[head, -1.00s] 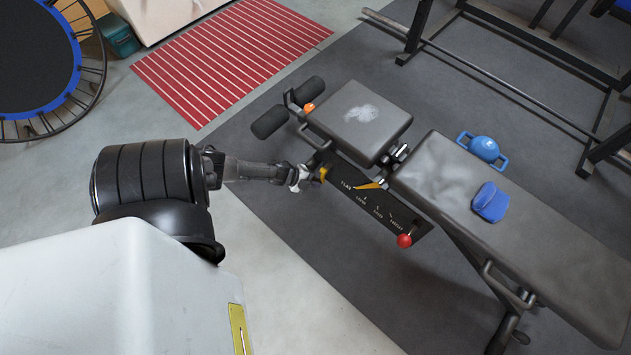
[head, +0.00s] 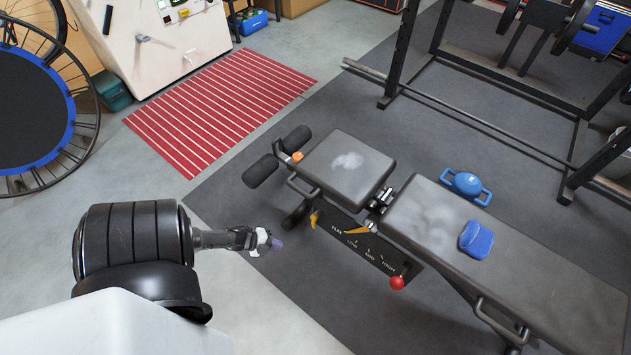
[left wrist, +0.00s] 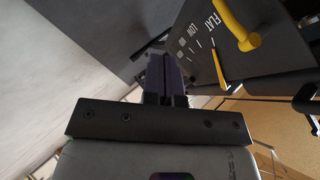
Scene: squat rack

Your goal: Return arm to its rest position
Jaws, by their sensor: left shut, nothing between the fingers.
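My left gripper (head: 273,243) comes in from the left in the head view. It is shut and empty, held in the air to the left of the bench's adjustment panel, apart from it. In the left wrist view its dark fingers (left wrist: 166,78) lie together. The panel (head: 355,240) carries a yellow lever, a yellow pointer and a red knob (head: 397,283). The yellow lever (left wrist: 237,26) shows close by in the left wrist view, beside the word FLAT. The weight bench (head: 540,285) stands on the dark mat. My right gripper is not in view.
A squat rack (head: 500,85) stands behind. A red striped rug (head: 215,105) and a trampoline (head: 30,110) are at the left. Bare floor lies below my left gripper.

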